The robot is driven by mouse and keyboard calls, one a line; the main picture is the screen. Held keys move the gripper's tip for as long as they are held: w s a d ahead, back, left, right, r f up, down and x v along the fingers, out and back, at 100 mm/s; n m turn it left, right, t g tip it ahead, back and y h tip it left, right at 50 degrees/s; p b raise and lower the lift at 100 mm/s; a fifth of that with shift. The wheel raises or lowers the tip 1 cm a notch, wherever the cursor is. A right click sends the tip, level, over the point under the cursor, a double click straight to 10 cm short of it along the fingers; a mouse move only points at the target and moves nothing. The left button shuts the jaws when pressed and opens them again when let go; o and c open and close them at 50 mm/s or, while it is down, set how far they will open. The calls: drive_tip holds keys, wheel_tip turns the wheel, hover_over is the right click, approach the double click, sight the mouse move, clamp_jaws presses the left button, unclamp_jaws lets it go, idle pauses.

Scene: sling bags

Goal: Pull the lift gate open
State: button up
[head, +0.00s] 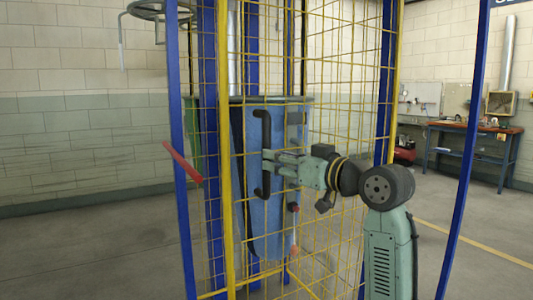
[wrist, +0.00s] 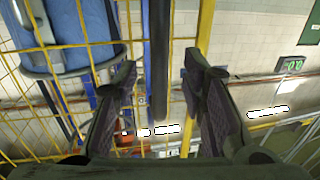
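The lift gate (head: 340,75) is a yellow wire-mesh panel with a yellow frame, standing upright between blue posts. A black C-shaped handle (head: 262,186) is upright near the gate's left side. My gripper (head: 270,160) is level with the handle's middle. In the wrist view the fingers of my gripper (wrist: 163,72) are spread, and a dark upright bar, apparently the handle (wrist: 160,65), shows between them with gaps on both sides. I cannot tell how deep the bar sits between the fingers. Whether the gate is fully closed is unclear.
A blue bag (head: 268,225) hangs behind the mesh, also seen in the wrist view (wrist: 75,30). A red bar (head: 183,162) juts out at the left post. A workbench (head: 472,150) stands at the far right. The floor to the left (head: 90,250) is clear.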

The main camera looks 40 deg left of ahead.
drive_tip(key=a, duration=0.2)
drive_tip(key=w+a+p, duration=0.1)
drive_tip(key=a, duration=0.2)
drive_tip(key=shift+a, duration=0.15)
drive_tip(key=shift+c, duration=0.5)
clamp_jaws()
